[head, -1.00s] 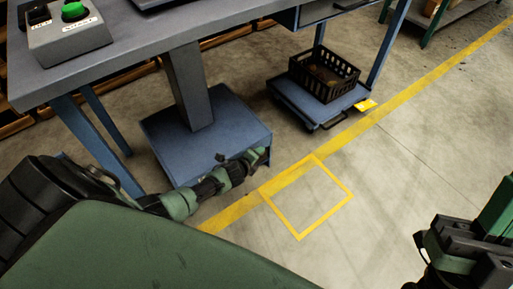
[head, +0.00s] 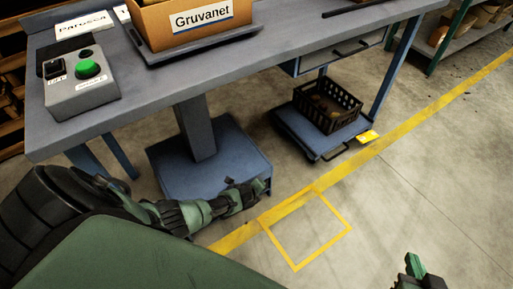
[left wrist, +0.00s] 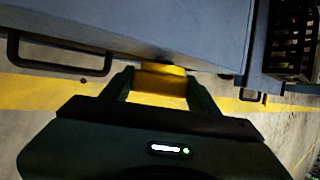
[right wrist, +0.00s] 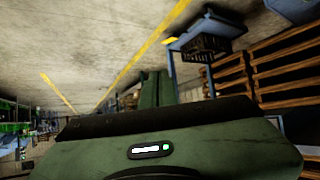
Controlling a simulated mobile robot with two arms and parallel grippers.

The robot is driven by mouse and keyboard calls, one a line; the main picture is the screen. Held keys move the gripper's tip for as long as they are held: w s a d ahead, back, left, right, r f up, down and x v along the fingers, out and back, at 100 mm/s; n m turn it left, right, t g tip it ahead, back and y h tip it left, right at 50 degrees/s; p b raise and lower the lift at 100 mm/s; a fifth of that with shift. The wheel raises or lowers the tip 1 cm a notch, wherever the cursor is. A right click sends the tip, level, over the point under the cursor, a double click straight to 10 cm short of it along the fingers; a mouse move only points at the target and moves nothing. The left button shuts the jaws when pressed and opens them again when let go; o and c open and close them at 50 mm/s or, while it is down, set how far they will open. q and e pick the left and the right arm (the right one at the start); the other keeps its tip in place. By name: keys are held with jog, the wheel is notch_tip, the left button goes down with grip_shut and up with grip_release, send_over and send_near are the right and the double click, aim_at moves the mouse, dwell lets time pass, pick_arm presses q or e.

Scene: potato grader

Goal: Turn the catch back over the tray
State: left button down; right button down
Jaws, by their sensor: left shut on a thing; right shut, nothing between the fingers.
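My left gripper (head: 254,188) is low beside the front right corner of the blue box-like base (head: 182,162) under the table. In the left wrist view its fingers (left wrist: 162,84) are shut on a yellow piece (left wrist: 160,82), probably the catch, at the lower edge of a blue-grey surface. The arm and gripper hide this piece in the head view. I cannot tell how far it is turned. Which part is the tray is unclear. My right gripper (head: 414,268) is shut and empty over open floor; its fingers show together in the right wrist view (right wrist: 152,88).
A black crate (head: 328,104) stands on a low blue platform (head: 290,125) with a yellow tab (head: 368,136). The table (head: 235,62) above carries a control box (head: 82,92) and a cardboard box (head: 190,22). The floor at right is clear.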

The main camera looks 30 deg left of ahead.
pick_arm(q)
jog(key=shift+d+g+y+p, duration=0.1)
jog(key=shift+g+y+p, duration=0.2)
jog(key=shift+g+p, duration=0.5)
jog(key=shift+g, duration=0.3)
pick_arm(e)
jog(key=s+d+f+g+h, duration=0.1)
jog(key=s+d+f+g, duration=0.2)
jog(key=s+f+g, duration=0.3)
pick_arm(q)
jog(key=shift+m+g, duration=0.3)
jog(key=shift+f+m+g+y+b, duration=0.1)
jog(key=shift+m+g+y+b, duration=0.2)
jog(key=shift+g+y+b, duration=0.55)
jog(key=shift+g, duration=0.35)
pick_arm(e)
jog(key=w+a+r+t+y, duration=0.1)
jog(key=w+a+r+t, duration=0.2)
jog(key=w+r+t, duration=0.3)
jog(key=shift+w, duration=0.45)
pick_arm(q)
jog(key=shift+c, duration=2)
grip_release()
